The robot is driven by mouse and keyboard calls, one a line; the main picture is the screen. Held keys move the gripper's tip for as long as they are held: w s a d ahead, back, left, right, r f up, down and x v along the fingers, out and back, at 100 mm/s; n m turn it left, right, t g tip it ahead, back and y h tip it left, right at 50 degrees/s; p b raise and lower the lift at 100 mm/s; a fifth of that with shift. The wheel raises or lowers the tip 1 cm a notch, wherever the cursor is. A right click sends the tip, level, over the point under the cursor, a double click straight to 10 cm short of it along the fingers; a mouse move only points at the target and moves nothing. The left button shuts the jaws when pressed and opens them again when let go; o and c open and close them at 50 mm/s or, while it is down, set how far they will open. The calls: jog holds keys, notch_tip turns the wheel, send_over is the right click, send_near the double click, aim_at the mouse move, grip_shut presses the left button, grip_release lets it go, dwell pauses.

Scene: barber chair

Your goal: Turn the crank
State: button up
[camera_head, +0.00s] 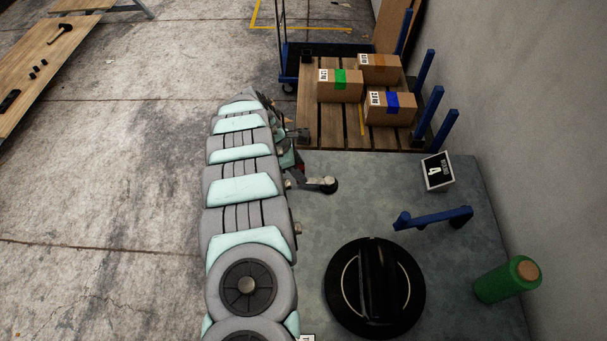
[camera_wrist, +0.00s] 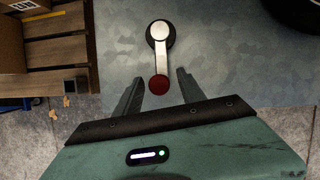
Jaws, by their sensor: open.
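The crank (camera_wrist: 160,58) shows in the wrist view as a silver lever running from a round dark hub at the top to a dark red knob (camera_wrist: 158,84) at its lower end. In the head view the crank (camera_head: 318,184) is on the grey-blue surface just right of my arm; its knob end is hard to make out there. My gripper (camera_wrist: 159,75) is open, with one finger on each side of the knob and a visible gap on both sides. I cannot tell the height difference between fingers and knob. In the head view my arm mostly hides the gripper.
A wooden pallet (camera_head: 310,127) with several cardboard boxes lies behind the grey-blue surface (camera_head: 400,180).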

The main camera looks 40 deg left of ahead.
jog(key=shift+x, duration=1.5)
jog(key=shift+c, duration=0.5)
grip_shut()
